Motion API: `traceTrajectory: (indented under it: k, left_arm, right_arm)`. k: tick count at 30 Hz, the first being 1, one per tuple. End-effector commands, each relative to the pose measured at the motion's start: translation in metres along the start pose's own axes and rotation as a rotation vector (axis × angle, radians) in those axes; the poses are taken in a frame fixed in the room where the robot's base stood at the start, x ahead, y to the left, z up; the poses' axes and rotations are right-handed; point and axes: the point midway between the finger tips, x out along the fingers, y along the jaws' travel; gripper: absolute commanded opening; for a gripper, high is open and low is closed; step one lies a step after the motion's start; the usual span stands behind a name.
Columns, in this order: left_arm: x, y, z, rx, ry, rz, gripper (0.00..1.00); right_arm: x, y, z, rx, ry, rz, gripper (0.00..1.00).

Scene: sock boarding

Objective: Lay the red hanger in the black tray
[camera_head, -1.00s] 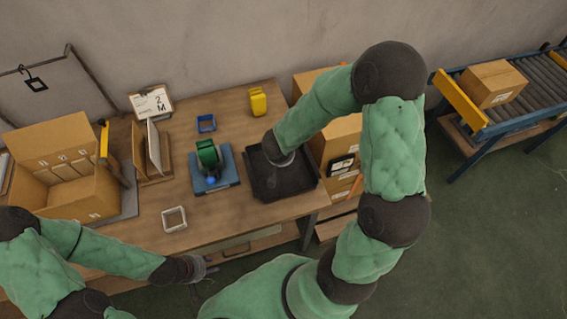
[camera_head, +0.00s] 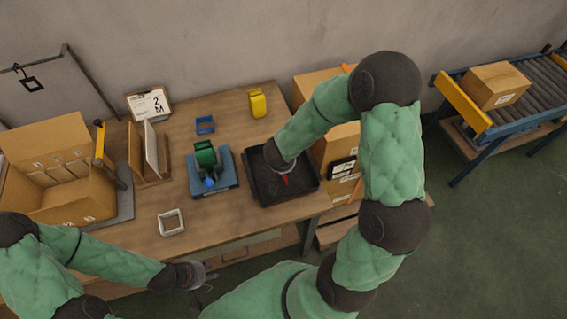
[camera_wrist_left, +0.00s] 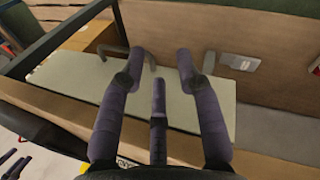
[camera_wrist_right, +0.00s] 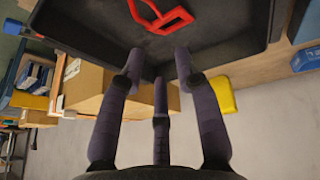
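The red hanger (camera_wrist_right: 160,18) lies in the black tray (camera_wrist_right: 90,22), seen in the right wrist view. In the head view a small red part of the hanger (camera_head: 285,180) shows below my right gripper, and the black tray (camera_head: 305,188) sits on the table's right side. My right gripper (camera_wrist_right: 157,62) is open over the tray, its fingers apart and clear of the hanger; in the head view my arm hides its fingers. My left gripper (camera_wrist_left: 160,62) is open and empty in front of the table's front edge; it also shows in the head view (camera_head: 205,277).
A blue stand with a green part (camera_head: 205,155) is left of the tray. A yellow object (camera_head: 257,103), a small blue bin (camera_head: 205,125) and a white square frame (camera_head: 171,222) are on the table. Cardboard boxes (camera_head: 335,145) stand right of the tray.

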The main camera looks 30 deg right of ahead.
Motion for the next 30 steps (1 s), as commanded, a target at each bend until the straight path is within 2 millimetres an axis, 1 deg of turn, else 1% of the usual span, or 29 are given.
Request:
traceTrajectory:
  k: [7, 11, 24, 30]
  left_arm:
    - [0.000, 0.000, 0.000, 0.000, 0.000, 0.000, 0.34]
    - [-0.007, 0.002, 0.000, 0.000, 0.000, 0.000, 0.34]
    - [-0.051, 0.018, 0.002, 0.000, 0.000, 0.000, 0.34]
    - [-0.063, 0.023, 0.002, 0.000, 0.000, 0.000, 0.34]
  right_arm:
    - [-0.002, 0.000, -0.001, 0.000, 0.001, 0.000, 0.33]
    - [-0.013, 0.001, -0.002, 0.000, 0.000, -0.001, 0.33]
    - [-0.091, 0.001, -0.004, -0.001, 0.002, -0.001, 0.33]
    - [-0.115, 0.001, -0.002, -0.001, 0.001, -0.001, 0.33]
